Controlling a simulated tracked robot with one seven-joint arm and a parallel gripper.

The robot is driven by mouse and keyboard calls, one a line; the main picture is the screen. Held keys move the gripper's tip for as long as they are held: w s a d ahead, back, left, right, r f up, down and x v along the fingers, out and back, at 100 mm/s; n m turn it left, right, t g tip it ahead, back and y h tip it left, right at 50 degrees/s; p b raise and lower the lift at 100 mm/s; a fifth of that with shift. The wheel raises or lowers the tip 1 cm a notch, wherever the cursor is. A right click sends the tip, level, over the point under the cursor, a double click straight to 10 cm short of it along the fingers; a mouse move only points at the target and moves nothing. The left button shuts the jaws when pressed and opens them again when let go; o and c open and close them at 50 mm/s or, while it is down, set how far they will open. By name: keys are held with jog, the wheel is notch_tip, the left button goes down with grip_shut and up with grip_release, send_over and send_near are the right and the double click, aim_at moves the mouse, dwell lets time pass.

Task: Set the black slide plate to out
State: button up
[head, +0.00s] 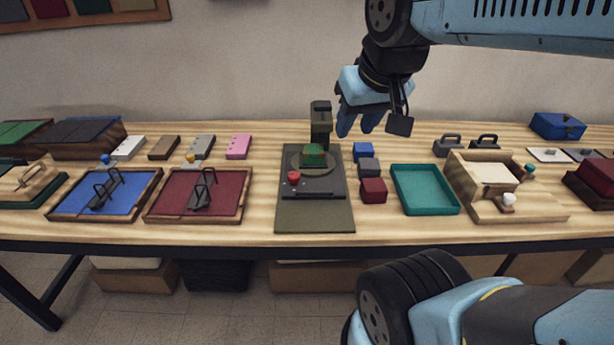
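A dark press-like fixture stands at the middle of the table on a grey-green base (315,218). A black slide plate (322,186) lies on this base, with a red knob (293,178) at its left. A round disc (298,161) on the plate carries a green block (313,154). A dark upright post (320,125) stands behind the disc. My gripper (358,130) hangs above the back of the table, right of the post and apart from the plate and knob. Its fingers point down; their gap is unclear, and I see nothing held.
Blue, grey and dark red blocks (373,190) stand close right of the fixture. A teal tray (424,210) and a wooden box with knobs (480,210) are further right. A red tray (165,207) and a blue tray (75,206) with black handles lie left.

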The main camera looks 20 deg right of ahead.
jog(key=w+f+m+g, duration=0.4)
jog(key=w+f+m, duration=0.4)
jog(key=w+m, duration=0.3)
jog(key=w+f+m+g, duration=0.4)
jog(key=w+f+m, duration=0.4)
jog(key=w+m, duration=0.25)
jog(key=shift+y, duration=0.4)
jog(key=x, duration=0.8)
jog(key=d+x, duration=0.1)
jog(key=x, duration=0.4)
jog(key=shift+w, duration=0.4)
grip_shut()
